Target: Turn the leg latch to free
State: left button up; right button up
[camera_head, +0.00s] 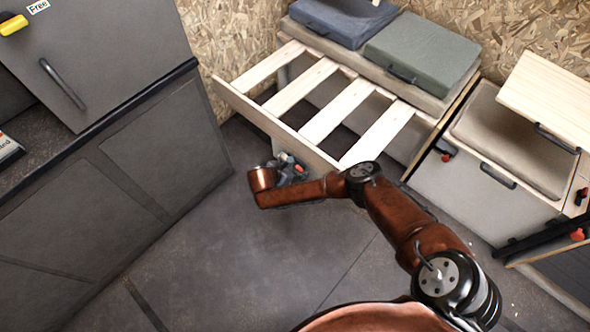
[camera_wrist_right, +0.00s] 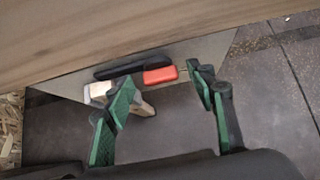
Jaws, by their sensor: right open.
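The leg latch is a red block (camera_wrist_right: 160,75) beside a black bar (camera_wrist_right: 133,67), under the pale wooden edge of the slatted frame in the right wrist view. A small red spot (camera_head: 299,168) shows by my gripper in the head view, where the latch is mostly hidden. My right gripper (camera_head: 288,164) is at the front board of the slatted frame (camera_head: 270,122). In the wrist view my right gripper (camera_wrist_right: 160,90) is open, its green-padded fingers on either side of the red block. I cannot tell if they touch it. My left gripper is not in view.
A wooden board (camera_head: 550,95) rises at the right. The dark floor (camera_head: 230,260) between is clear.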

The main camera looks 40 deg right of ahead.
grip_shut()
dwell(0.7)
